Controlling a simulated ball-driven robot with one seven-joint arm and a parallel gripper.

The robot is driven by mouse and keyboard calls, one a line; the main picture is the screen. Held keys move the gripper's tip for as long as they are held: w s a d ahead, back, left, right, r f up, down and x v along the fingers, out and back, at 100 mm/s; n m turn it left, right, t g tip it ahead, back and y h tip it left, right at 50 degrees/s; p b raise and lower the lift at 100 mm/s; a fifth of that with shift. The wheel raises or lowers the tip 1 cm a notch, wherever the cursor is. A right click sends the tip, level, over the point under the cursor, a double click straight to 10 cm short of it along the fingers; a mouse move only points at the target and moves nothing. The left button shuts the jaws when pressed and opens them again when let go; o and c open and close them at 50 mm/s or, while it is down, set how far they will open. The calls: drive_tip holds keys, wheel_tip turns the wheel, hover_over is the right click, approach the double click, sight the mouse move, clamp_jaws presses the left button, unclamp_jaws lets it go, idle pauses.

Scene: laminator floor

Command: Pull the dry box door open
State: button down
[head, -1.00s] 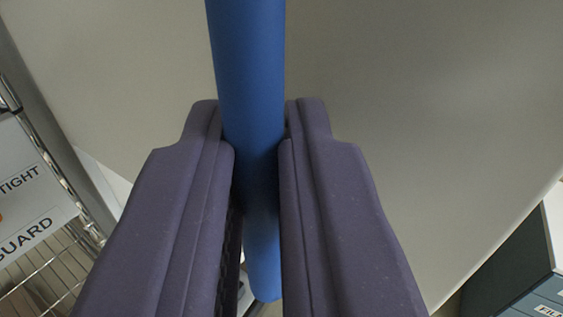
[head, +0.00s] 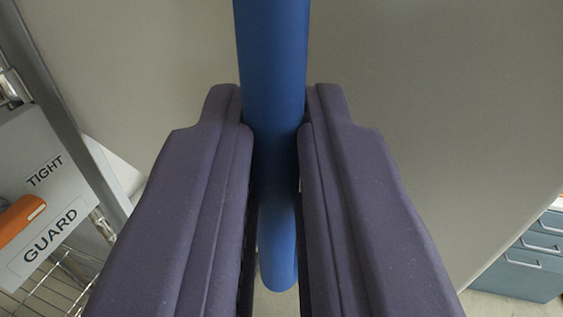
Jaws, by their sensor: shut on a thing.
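A blue vertical bar handle (head: 272,60) runs down from the top middle of the head view, and its rounded lower end shows between my fingers. It stands in front of a large plain grey door panel (head: 420,120), which fills most of the view. My gripper (head: 274,135) has its two purple fingers on either side of the handle, shut on it near its lower part. The handle's mounts on the door are hidden. I cannot tell from this view how far the door stands from its frame.
At the left, a wire rack (head: 62,285) holds a pale box with a label reading TIGHT and GUARD (head: 50,235), with an orange object (head: 20,218) in front. A blue-grey drawer cabinet (head: 530,262) stands at the lower right, past the door's edge. Some floor shows beside it.

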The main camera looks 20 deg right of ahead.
drive_tip(key=shift+w+r, duration=0.1)
drive_tip(key=shift+r, duration=0.25)
drive_tip(key=c, duration=1.3)
unclamp_jaws()
drive_tip(key=shift+w, duration=0.15)
drive_tip(key=shift+o, duration=0.4)
drive_tip(key=shift+w+a+f, duration=0.1)
drive_tip(key=shift+w+f, duration=0.15)
drive_tip(key=shift+s, duration=0.1)
drive_tip(key=shift+s, duration=0.15)
drive_tip(key=shift+s+a+f, duration=0.1)
drive_tip(key=shift+s, duration=0.1)
drive_tip(key=b+v, duration=0.2)
drive_tip(key=v, duration=0.5)
drive_tip(key=shift+s, duration=0.15)
